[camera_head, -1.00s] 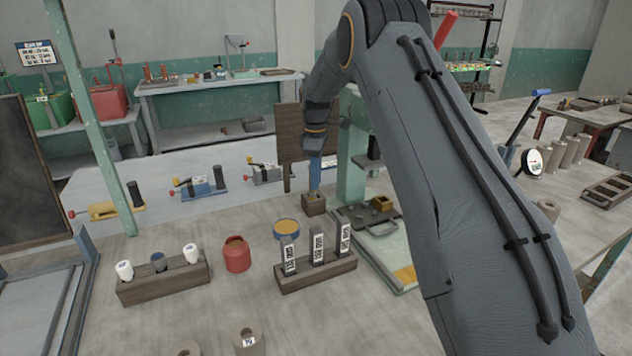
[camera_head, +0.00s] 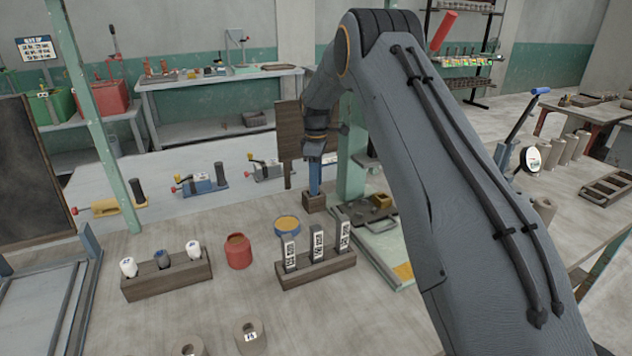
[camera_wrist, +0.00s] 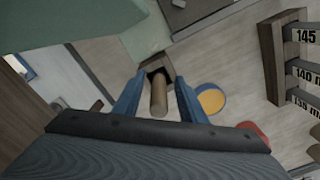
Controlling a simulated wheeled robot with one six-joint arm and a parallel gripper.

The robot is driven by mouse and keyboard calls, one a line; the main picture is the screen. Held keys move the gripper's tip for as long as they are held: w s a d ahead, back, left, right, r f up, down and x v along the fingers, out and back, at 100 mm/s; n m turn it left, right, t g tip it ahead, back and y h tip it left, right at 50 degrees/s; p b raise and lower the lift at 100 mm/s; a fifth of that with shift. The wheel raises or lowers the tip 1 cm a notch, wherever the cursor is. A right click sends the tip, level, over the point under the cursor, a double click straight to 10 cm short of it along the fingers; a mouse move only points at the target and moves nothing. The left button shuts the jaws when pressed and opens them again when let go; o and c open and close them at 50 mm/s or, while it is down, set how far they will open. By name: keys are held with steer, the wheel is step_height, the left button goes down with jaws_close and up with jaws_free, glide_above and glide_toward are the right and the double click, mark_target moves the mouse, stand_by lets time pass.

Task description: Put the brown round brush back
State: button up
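The brown round brush (camera_wrist: 158,98) shows in the wrist view as a brown cylinder, its near end towards the camera. Its far end meets the dark opening of a small square wooden holder (camera_wrist: 157,66), and it appears to stand in it. My gripper (camera_wrist: 160,82) has its two blue fingers on either side of the brush, with visible gaps, so it looks open. In the head view my gripper (camera_head: 315,180) is right above the wooden holder (camera_head: 314,202); the brush cannot be made out there.
A blue-rimmed dish (camera_head: 287,225), a red pot (camera_head: 238,251) and a wooden rack (camera_head: 315,269) with numbered gauges stand in front of the holder. A green post (camera_head: 351,170) and a dark wooden board (camera_head: 289,143) stand close to my gripper.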

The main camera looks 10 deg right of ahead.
step_height(320, 180, up, 12)
steer(key=b, duration=0.4)
steer(key=shift+r, duration=0.15)
steer(key=shift+s, duration=0.1)
